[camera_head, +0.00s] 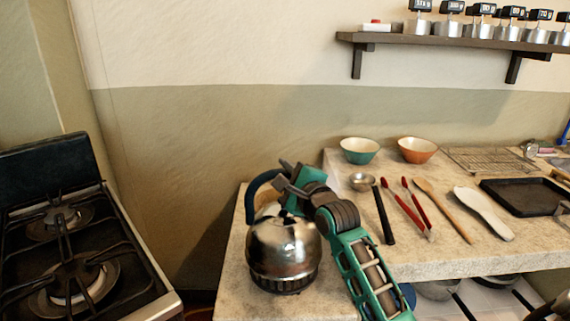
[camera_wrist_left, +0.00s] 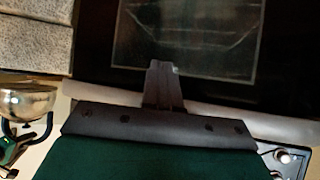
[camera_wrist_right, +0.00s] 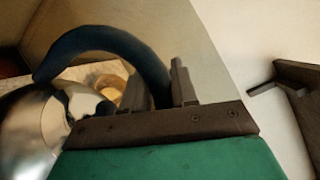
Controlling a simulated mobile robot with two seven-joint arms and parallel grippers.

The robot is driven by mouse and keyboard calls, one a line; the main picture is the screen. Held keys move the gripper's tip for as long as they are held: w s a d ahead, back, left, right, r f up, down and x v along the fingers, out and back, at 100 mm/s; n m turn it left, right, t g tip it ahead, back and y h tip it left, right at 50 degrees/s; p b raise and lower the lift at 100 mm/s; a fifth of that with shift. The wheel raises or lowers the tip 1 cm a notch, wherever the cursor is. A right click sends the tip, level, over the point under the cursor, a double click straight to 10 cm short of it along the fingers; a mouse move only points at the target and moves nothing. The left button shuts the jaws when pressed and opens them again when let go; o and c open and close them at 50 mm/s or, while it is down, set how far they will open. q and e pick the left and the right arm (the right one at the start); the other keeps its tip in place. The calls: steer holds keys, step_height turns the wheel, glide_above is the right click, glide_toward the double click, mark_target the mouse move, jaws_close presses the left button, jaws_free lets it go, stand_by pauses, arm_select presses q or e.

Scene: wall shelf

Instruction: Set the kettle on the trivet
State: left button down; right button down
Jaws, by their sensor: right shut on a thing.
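The shiny metal kettle (camera_head: 283,245) with a dark blue arched handle (camera_head: 252,192) stands upright over the low left counter. A dark ribbed ring shows at its bottom; I cannot tell whether this is its base or a trivet. My right gripper (camera_head: 284,183) is shut on the handle. The right wrist view shows the handle (camera_wrist_right: 95,42) beside a finger and the kettle body (camera_wrist_right: 35,130) at left. A tan round thing (camera_wrist_right: 113,88) lies behind the kettle, partly hidden. In the left wrist view, my left gripper (camera_wrist_left: 163,85) is shut and empty, away from the kettle (camera_wrist_left: 28,103).
A gas stove (camera_head: 75,250) stands left, across a gap. The higher counter at right holds a teal bowl (camera_head: 360,150), an orange bowl (camera_head: 417,150), a ladle (camera_head: 362,181), red tongs (camera_head: 405,212), a wooden spoon (camera_head: 443,205) and a black tray (camera_head: 525,196). A shelf (camera_head: 440,41) hangs above.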

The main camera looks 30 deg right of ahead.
step_height(320, 180, down, 3)
steer(key=shift+r+b, duration=0.1)
steer(key=shift+b, duration=0.25)
steer(key=shift+f, duration=0.3)
arm_select(q)
steer(key=shift+w+d+r, duration=0.1)
steer(key=shift+w+d, duration=0.15)
steer(key=shift+w, duration=0.05)
arm_select(e)
steer(key=shift+f, duration=0.15)
steer(key=c, duration=1.3)
jaws_free()
steer(key=shift+f, duration=0.35)
steer(key=o, duration=0.4)
arm_select(q)
steer(key=shift+s, duration=0.1)
arm_select(e)
steer(key=shift+r, duration=0.15)
